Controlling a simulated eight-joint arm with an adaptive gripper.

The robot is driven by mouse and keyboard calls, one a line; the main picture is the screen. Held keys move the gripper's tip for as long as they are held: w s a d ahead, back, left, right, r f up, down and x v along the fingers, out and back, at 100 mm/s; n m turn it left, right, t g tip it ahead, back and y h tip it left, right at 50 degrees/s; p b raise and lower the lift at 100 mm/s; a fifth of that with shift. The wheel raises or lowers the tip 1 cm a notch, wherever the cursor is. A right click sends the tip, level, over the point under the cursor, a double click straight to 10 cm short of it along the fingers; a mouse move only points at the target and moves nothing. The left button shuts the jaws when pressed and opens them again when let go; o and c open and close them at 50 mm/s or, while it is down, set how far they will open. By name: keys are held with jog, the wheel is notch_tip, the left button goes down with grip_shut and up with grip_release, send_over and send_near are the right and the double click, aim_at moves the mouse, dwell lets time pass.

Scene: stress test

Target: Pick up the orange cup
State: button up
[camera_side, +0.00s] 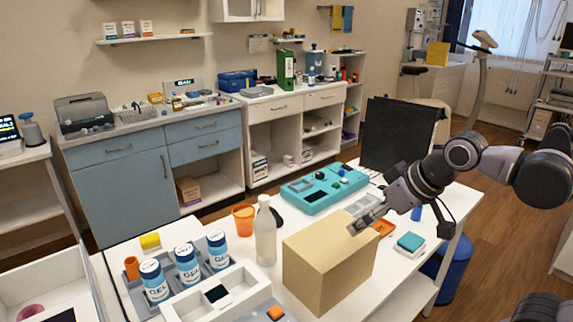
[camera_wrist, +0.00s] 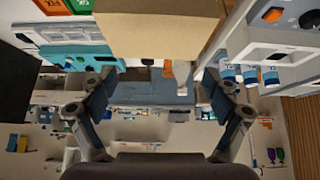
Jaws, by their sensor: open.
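The orange cup (camera_side: 243,218) stands upright on the white table in the side view, just left of a clear bottle (camera_side: 265,232). A small orange patch (camera_wrist: 168,67) in the wrist view, just below the box edge, may be the same cup. My gripper (camera_side: 358,228) is over the right edge of a cardboard box (camera_side: 325,272), well to the right of the cup. The box and bottle lie between them. In the wrist view my gripper (camera_wrist: 158,82) has its fingers spread wide with nothing held. I cannot tell whether it touches the box.
A teal device (camera_side: 325,190) lies behind the cup. Several blue-and-white canisters (camera_side: 187,264) stand in a grey rack at front left, near a smaller orange-brown cylinder (camera_side: 132,267). A black panel (camera_side: 398,135) stands behind my gripper.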

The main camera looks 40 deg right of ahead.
jog(key=w+a+r+n, duration=0.1)
jog(key=w+r, duration=0.4)
jog(key=w, duration=0.5)
jog(key=n+g+y, duration=0.1)
jog(key=n+y, duration=0.1)
jog(key=n, duration=0.1)
send_over(244, 211)
jog(key=s+a, duration=0.1)
jog(key=s, duration=0.4)
notch_tip(244, 211, down, 19)
jog(key=shift+d+x, duration=0.1)
jog(key=shift+x, duration=1.2)
jog(key=shift+d+x, duration=0.15)
jog(key=shift+x, duration=1.2)
jog(key=c, duration=0.8)
